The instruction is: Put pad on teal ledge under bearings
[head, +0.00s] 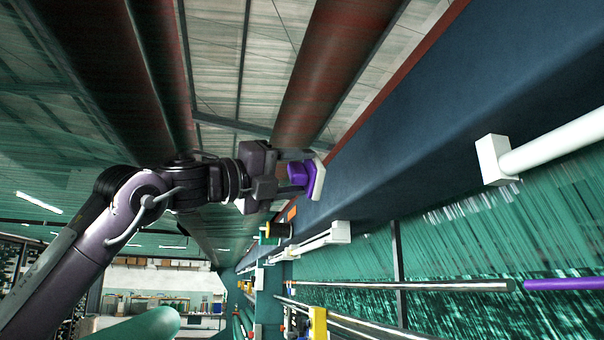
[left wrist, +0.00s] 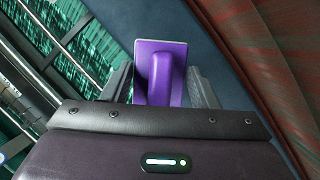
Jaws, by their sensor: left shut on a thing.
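A purple pad with a pale plate on its far side (head: 315,178) is held up in the air in the head view. My left gripper (head: 290,175) is shut on it. In the left wrist view the pad (left wrist: 178,52) shows its purple plate and raised grip between the two fingers. The long dark blue beam (head: 440,110) lies just right of the pad in the picture; I cannot tell whether they touch. No teal ledge or bearings can be made out for sure. My right gripper is not in view.
Dark reddish rollers (head: 320,70) run overhead, close to my left gripper. A white bar with a square end block (head: 493,160) sticks out below the beam. Green netting (head: 490,245) hangs at the right, crossed by metal rods (head: 420,286). A yellow block (head: 318,323) stands low.

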